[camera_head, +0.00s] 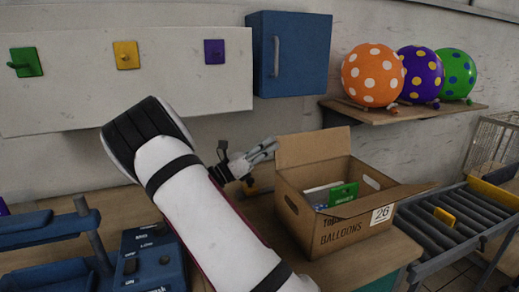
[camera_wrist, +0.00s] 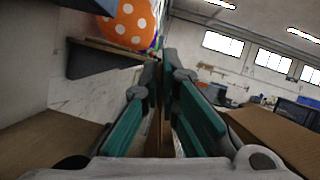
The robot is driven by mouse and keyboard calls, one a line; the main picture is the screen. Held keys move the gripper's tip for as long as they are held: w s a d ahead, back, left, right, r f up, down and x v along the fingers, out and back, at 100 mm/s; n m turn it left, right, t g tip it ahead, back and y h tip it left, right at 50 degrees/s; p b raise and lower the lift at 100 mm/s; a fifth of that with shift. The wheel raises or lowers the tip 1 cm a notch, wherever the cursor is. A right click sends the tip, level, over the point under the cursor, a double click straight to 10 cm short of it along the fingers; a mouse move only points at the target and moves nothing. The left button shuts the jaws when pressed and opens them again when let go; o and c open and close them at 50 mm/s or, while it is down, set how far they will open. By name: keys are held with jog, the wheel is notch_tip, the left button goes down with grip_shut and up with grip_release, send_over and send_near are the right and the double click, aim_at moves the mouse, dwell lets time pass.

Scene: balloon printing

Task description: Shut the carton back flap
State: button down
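The open cardboard carton (camera_head: 330,232) stands on the table, marked "BALLOONS". Its back flap (camera_head: 312,147) stands up along the rear edge. A right-hand flap (camera_head: 398,193) sticks outward. My gripper (camera_head: 270,148) is at the upper left of the carton, with its tips close to the left edge of the back flap; I cannot tell whether they touch. A brown surface at the lower right there (camera_wrist: 275,137) looks like cardboard, but which part is unclear.
Green and white items (camera_head: 341,194) lie inside the carton. A roller conveyor (camera_head: 455,218) is at the right. A wall shelf (camera_head: 405,115) holds orange, purple and green dotted balloons. A blue cabinet (camera_head: 303,55) hangs above. A blue control box (camera_head: 150,260) is at the lower left.

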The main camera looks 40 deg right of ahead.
jog(key=s+a+f+m+g+y, duration=0.1)
jog(key=s+f+m+g+y, duration=0.2)
jog(key=m, duration=0.9)
jog(key=s+a+f+m+g+y, duration=0.1)
jog(key=s+m+g, duration=0.4)
jog(key=m, duration=0.7)
jog(key=shift+s+a+f+y+b, duration=0.3)
jog(key=shift+s+f+y, duration=0.55)
jog(key=shift+y, duration=0.55)
jog(key=c, duration=1.8)
grip_release()
jog(key=shift+f, duration=0.1)
jog(key=shift+w, duration=0.1)
jog(key=shift+v, duration=3.9)
